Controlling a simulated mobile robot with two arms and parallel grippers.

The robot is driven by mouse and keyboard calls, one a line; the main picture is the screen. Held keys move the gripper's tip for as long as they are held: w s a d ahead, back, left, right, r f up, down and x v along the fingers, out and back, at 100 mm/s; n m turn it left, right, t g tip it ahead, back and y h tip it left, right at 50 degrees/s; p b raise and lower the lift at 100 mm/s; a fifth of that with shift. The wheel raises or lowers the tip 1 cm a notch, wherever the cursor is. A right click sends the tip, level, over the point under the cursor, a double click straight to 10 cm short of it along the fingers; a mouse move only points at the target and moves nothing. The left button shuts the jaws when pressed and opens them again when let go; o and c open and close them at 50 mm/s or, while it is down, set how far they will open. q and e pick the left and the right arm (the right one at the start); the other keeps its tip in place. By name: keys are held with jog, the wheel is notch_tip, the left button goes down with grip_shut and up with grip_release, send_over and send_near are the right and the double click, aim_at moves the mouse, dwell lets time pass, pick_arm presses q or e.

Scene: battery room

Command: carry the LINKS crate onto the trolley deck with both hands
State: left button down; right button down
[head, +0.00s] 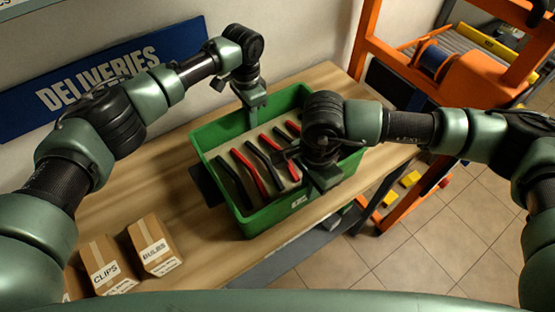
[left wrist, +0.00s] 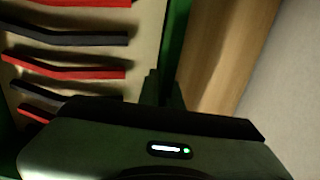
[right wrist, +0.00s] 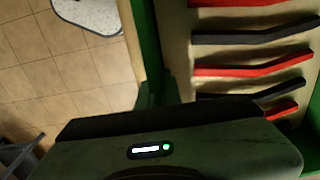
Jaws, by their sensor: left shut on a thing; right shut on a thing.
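The green crate (head: 258,222) holds several red and black bar-shaped links and is over the wooden bench; I cannot tell whether it touches the bench top. A small white label on its near wall is too small to read. My left gripper (head: 253,106) is shut on the crate's far wall, which also shows in the left wrist view (left wrist: 178,45). My right gripper (head: 322,180) is shut on the near wall, also in the right wrist view (right wrist: 147,40). My right forearm hides the crate's right end. I cannot identify the trolley deck with certainty.
Cardboard boxes marked CLIPS (head: 104,268) and BULBS (head: 152,246) stand at the bench's near left. A blue DELIVERIES sign (head: 100,85) is on the wall behind. An orange frame (head: 376,60) stands right of the bench. Yellow blocks (head: 411,178) lie low by it. Tiled floor is open at lower right.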

pick_arm(q)
jog(key=shift+w+r, duration=0.1)
jog(key=shift+r, duration=0.05)
pick_arm(e)
jog(key=shift+w+r, duration=0.1)
jog(key=shift+r, duration=0.05)
dwell(0.6)
